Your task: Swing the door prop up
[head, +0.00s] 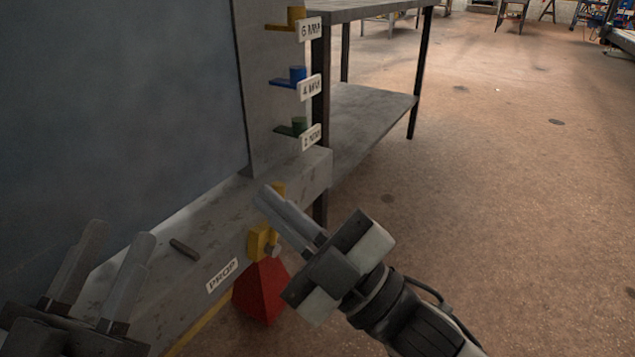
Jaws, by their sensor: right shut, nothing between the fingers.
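The door prop seems to be the red wedge-shaped piece (262,292) hanging below a yellow bracket (259,243) on the front of a grey beam, beside a white label reading PROP (222,275). My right gripper (266,196) is shut and empty. My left gripper (119,240) is open and empty at the lower left, in front of the beam.
A grey beam (310,172) runs below a large blue-grey panel (120,100). A short dark peg (184,249) sits on the beam. Yellow, blue and green tabs with labels stick out from an upright plate (270,110). A metal table (375,110) stands behind. The floor at right is clear.

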